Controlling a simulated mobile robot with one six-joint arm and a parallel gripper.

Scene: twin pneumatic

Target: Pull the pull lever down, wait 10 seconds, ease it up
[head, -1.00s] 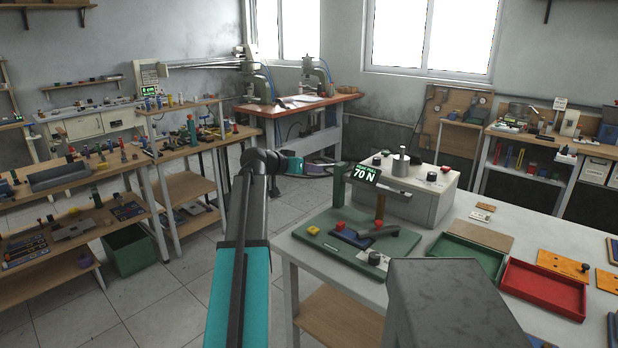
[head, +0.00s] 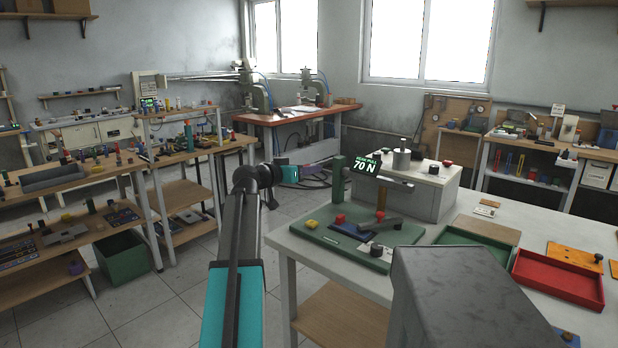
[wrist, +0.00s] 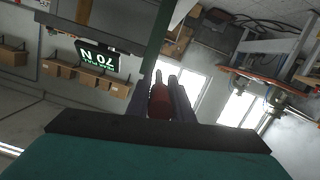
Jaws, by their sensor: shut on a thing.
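The display (wrist: 98,60) also shows upside down in the wrist view. In the wrist view my gripper (wrist: 160,88) is shut on a red grip (wrist: 160,101), which looks like the pull lever's handle. The green post (wrist: 157,42) rises behind it.
The stand is on a white bench (head: 480,262), beside a grey box (head: 425,190), a green tray (head: 475,252) and a red tray (head: 556,283). Wooden benches (head: 110,172) stand at left. The tiled floor (head: 175,290) between is clear.

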